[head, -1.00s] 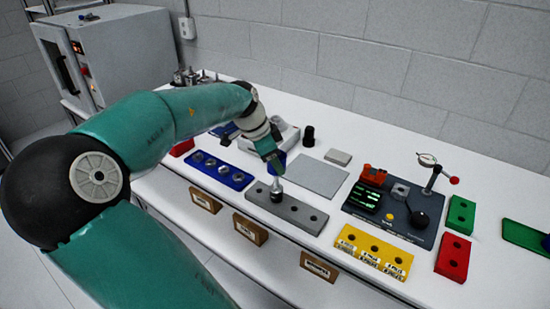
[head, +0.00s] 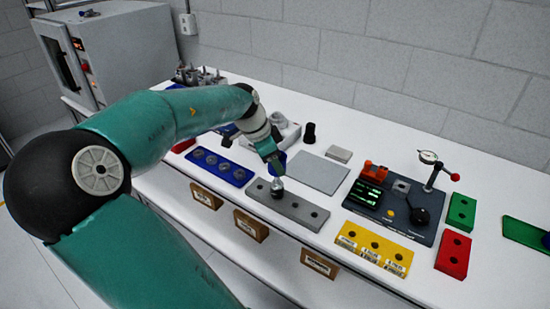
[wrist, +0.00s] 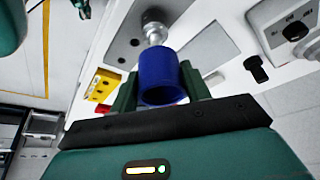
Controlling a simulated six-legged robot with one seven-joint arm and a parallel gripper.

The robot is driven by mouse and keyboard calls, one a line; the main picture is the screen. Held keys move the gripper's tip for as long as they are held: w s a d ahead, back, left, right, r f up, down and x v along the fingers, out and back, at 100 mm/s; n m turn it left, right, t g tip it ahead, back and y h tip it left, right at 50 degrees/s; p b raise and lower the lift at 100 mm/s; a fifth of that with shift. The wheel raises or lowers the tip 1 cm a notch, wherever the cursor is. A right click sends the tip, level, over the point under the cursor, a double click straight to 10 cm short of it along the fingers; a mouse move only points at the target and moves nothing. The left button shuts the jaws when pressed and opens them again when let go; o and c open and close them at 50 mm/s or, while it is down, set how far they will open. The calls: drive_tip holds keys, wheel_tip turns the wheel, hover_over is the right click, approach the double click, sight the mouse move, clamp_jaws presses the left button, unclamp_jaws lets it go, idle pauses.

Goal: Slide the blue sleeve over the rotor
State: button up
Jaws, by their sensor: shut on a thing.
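The blue sleeve (wrist: 158,68) is held between the two fingers of my gripper (wrist: 157,90) in the wrist view. Its near open end faces the wrist camera. The silver rotor (wrist: 153,32) shows just past the sleeve's far end, roughly in line with it. I cannot tell whether the rotor's tip is inside the sleeve. In the head view the rotor (head: 277,190) stands upright at the left end of a grey block (head: 298,209), with my gripper (head: 274,172) right above it. The sleeve is mostly hidden there by my gripper.
A blue tray (head: 218,167) with several round parts lies left of the block. A grey plate (head: 318,172) lies behind it.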

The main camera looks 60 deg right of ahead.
sight(275, 179)
drive_tip(key=shift+f, duration=0.35)
drive_tip(key=shift+f, duration=0.1)
drive_tip(key=shift+f, duration=0.8)
drive_tip(key=shift+f, duration=0.15)
drive_tip(key=shift+f, duration=0.75)
drive_tip(key=shift+f, duration=0.2)
idle(0.3)
drive_tip(key=shift+f, duration=0.8)
